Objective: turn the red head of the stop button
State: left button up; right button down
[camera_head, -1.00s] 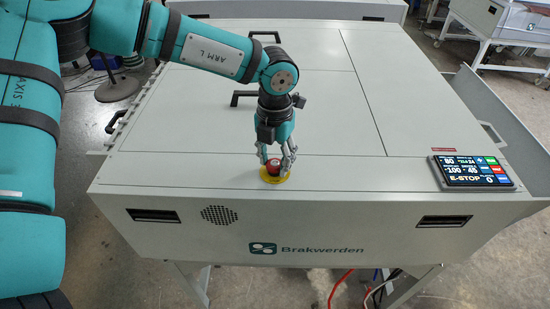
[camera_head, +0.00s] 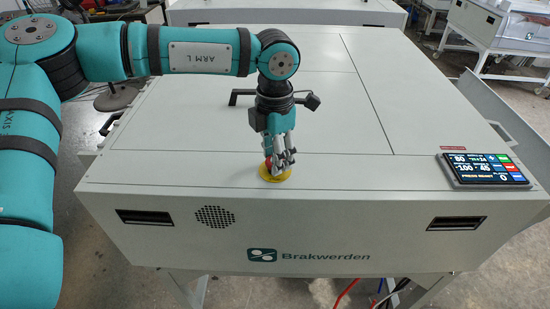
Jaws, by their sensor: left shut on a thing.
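The stop button has a red head (camera_head: 267,163) on a round yellow base (camera_head: 276,176) near the front edge of the machine's top. My left gripper (camera_head: 280,163) reaches down onto it from above, shut on the red head. The fingers hide most of the head, and only a sliver of red shows at their left. My right gripper is not in view.
The grey plate processor (camera_head: 150,175) fills the middle, its flat top mostly clear. A display panel (camera_head: 485,170) sits at the top's right front. A black handle (camera_head: 241,96) stands behind my gripper. A wheeled cart (camera_head: 495,30) is at the far right.

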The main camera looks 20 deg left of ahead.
pick_arm(q)
jog(key=shift+f, duration=0.1)
dwell(0.4)
jog(key=o, duration=1.2)
notch_tip(320, 180, up, 12)
